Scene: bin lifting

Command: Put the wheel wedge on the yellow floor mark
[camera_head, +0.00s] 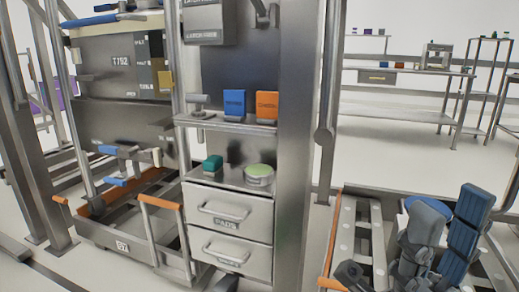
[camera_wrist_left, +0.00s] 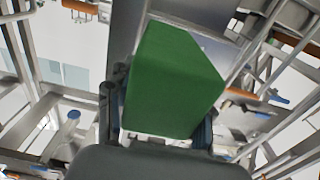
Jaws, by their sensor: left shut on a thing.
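My left gripper (camera_wrist_left: 158,118) has its dark fingers on both sides of a green block with a slanted face, which looks like the wheel wedge (camera_wrist_left: 172,80). It is shut on this block and holds it in front of the palm, clear of the surfaces behind. Neither the left gripper nor the wedge can be made out in the head view. My right gripper (camera_head: 352,274) is low at the right in the head view, small and dark; its fingers are too unclear to read. No yellow floor mark can be made out in either view.
Orange-edged metal framework (camera_head: 338,235) is at lower right. A workbench (camera_head: 405,82) stands farther back, with open pale floor before it.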

